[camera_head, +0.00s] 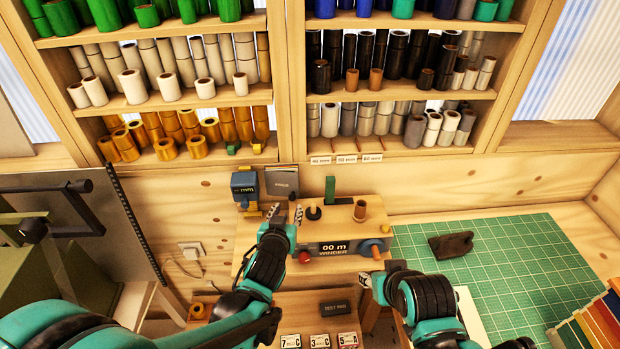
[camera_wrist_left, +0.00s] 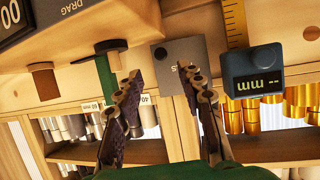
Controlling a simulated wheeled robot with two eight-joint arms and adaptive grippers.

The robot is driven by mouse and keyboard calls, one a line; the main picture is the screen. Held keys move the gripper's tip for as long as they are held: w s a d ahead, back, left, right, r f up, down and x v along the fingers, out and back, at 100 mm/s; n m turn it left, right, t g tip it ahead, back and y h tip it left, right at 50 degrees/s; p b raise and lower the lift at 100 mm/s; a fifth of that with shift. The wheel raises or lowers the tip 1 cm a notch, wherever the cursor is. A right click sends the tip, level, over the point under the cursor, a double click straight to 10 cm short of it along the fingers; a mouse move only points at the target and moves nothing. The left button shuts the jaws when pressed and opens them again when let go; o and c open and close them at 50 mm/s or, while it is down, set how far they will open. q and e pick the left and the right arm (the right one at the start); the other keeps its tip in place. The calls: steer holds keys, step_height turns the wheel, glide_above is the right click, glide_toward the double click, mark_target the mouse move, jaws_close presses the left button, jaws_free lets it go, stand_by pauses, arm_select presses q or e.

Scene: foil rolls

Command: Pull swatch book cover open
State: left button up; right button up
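A dark grey booklet (camera_head: 281,182) with small pale lettering on its face stands against the wooden back wall, behind the winder. I take it for the swatch book; its cover looks shut. My left gripper (camera_head: 285,212) is open and empty just in front of and below the booklet. In the left wrist view the two fingers (camera_wrist_left: 158,82) stand apart, with the grey booklet (camera_wrist_left: 178,52) beyond and partly behind the right-hand finger. Contact is not visible. My right gripper (camera_head: 379,273) is at the winder's right front corner, its fingertips apart with nothing seen between them.
The winder (camera_head: 334,248) stands below the booklet, with a dark post and a brown roll on top. A blue gauge (camera_head: 244,186) is close left of the booklet; a green upright (camera_head: 330,189) is to its right. Shelves of foil rolls rise above. A green mat (camera_head: 490,270) lies right.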

mark_target(292, 198)
arm_select(q)
steer(key=b+x, duration=0.1)
steer(key=x, duration=0.6)
steer(key=shift+w+a+f, duration=0.1)
steer(key=shift+w, duration=0.1)
jaws_close()
